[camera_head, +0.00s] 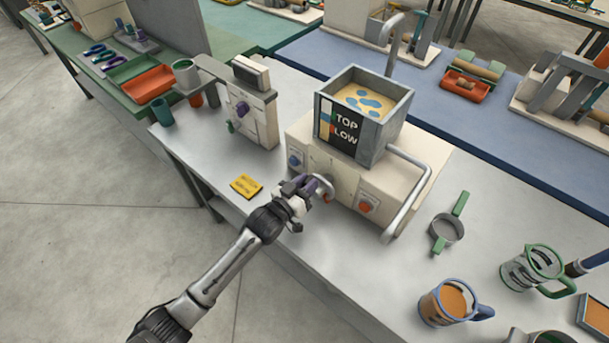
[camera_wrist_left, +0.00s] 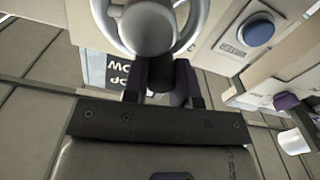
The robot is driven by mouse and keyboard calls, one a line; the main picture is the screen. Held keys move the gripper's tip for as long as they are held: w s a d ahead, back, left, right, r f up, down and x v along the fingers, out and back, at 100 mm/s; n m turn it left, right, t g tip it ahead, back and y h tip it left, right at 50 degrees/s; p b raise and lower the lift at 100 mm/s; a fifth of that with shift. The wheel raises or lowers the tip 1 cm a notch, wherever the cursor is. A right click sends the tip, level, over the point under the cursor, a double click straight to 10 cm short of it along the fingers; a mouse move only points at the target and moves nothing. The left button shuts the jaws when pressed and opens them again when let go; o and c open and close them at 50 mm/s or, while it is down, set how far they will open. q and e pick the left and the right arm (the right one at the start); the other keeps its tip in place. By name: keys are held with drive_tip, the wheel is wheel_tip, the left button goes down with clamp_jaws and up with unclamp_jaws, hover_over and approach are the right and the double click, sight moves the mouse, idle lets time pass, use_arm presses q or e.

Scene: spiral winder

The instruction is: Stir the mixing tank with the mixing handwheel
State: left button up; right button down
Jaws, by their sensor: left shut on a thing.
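The mixing tank (camera_head: 394,112) is a grey square open box on a cream machine base (camera_head: 410,165), holding tan liquid with blue patches. A sign reading TOP and LOW (camera_head: 338,128) is on its front. The mixing handwheel (camera_head: 323,184) is a pale ring on the base's front face; it fills the top of the left wrist view (camera_wrist_left: 148,25). My left gripper (camera_head: 304,190) is at the handwheel, its dark fingers closed around a part of it near the hub in the left wrist view (camera_wrist_left: 160,85). The exact contact is partly hidden. My right gripper is out of view.
A blue button (camera_head: 295,160) and a red knob (camera_head: 366,205) flank the handwheel. A bent grey pipe (camera_head: 408,190) stands at the base's right. A green-handled strainer (camera_head: 447,229) and jugs (camera_head: 449,302) sit right.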

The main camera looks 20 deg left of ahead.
sight(326, 184)
use_arm(q)
drive_tip(key=m+p, duration=0.1)
drive_tip(key=d+r+m+p, duration=0.1)
drive_tip(key=shift+s+m, duration=0.15)
drive_tip(key=shift+m, duration=0.25)
drive_tip(key=m+p, duration=0.1)
drive_tip(key=d+m, duration=0.1)
drive_tip(key=shift+s+m+p, duration=0.15)
drive_tip(key=shift+m+p, duration=0.2)
drive_tip(key=shift+m, duration=0.05)
drive_tip(key=m, duration=0.2)
drive_tip(key=d+m+p, duration=0.1)
drive_tip(key=shift+s+d+f+m, duration=0.1)
drive_tip(key=shift+s+f+m, duration=0.15)
drive_tip(key=shift+m, duration=0.15)
drive_tip(key=shift+d+f+m, duration=0.15)
drive_tip(key=shift+d+m, duration=0.15)
drive_tip(key=shift+m, duration=0.6)
drive_tip(key=shift+s, duration=0.1)
drive_tip(key=o, duration=0.9)
